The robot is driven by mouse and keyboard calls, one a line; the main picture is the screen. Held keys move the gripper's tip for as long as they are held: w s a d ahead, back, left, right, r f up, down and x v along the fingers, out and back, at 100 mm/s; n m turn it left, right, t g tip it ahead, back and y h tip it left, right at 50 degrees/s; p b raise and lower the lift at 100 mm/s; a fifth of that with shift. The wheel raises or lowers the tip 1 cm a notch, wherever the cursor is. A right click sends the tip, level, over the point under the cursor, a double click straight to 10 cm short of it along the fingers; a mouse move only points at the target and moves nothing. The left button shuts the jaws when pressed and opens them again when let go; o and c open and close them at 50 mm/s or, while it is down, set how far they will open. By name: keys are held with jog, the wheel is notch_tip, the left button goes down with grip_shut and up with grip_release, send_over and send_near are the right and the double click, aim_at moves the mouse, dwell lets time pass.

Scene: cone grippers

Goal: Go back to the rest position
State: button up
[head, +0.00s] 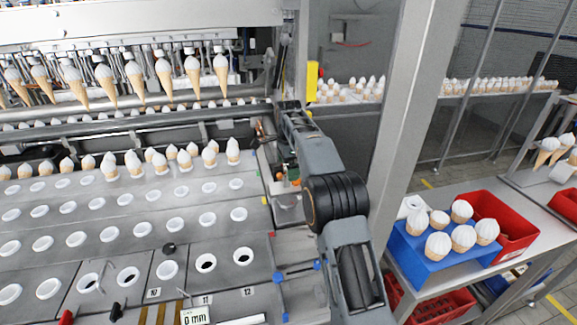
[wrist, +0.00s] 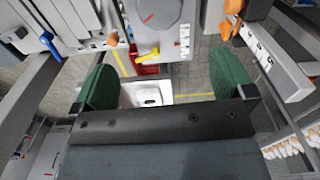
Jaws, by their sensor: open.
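My gripper shows in the wrist view (wrist: 162,68), its two green fingers spread wide with nothing held between them. In the head view my arm rises from the bottom centre and reaches away beside the right end of the cone machine (head: 130,205); I cannot make out the fingers there. Below the gap between the fingers, the wrist view shows a white box-like part (wrist: 147,94), a red part (wrist: 147,70) and a yellow lever (wrist: 146,58). No cone is near the fingers.
Filled cones (head: 163,72) hang in a row on the machine, with more in its tray behind empty holes. At right, a blue box (head: 412,250) of cones and a red crate (head: 517,243) stand on a metal table. A grey post (head: 408,110) rises right of my arm.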

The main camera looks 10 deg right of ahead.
jog(key=s+f+n, duration=0.4)
jog(key=f+n, duration=0.1)
jog(key=n, duration=0.4)
jog(key=s+r+n+t, duration=0.2)
jog(key=s+n, duration=0.2)
jog(key=s, duration=1.1)
jog(key=s+r+n+t, duration=0.2)
jog(key=s+n, duration=0.2)
jog(key=s, duration=1)
jog(key=shift+s+r, duration=0.2)
jog(key=shift+s, duration=0.15)
